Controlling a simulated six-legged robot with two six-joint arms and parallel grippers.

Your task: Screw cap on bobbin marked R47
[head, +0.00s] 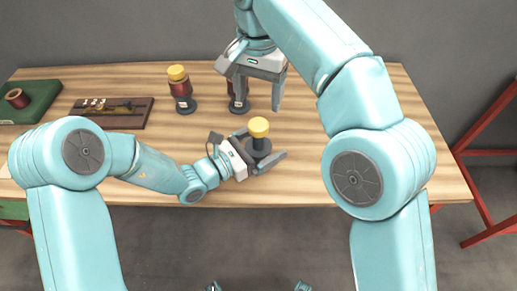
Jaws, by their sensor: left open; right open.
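A dark bobbin (262,144) with a yellow cap (258,127) on top stands upright near the table's front edge. My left gripper (262,147) is open, with its fingers on either side of this bobbin; I cannot tell whether they touch it. A copper-wound bobbin (181,88) with a yellow cap (177,72) and a white label stands to the left. Another wound bobbin (239,105) is behind my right gripper (258,97), its top hidden. My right gripper is open, pointing down above the table. No R47 marking is legible.
A wooden tray (131,119) with small parts lies at the left of the table (325,190). A green tray (42,91) with a copper coil (17,98) is at the far left. A red metal frame (487,152) stands right of the table.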

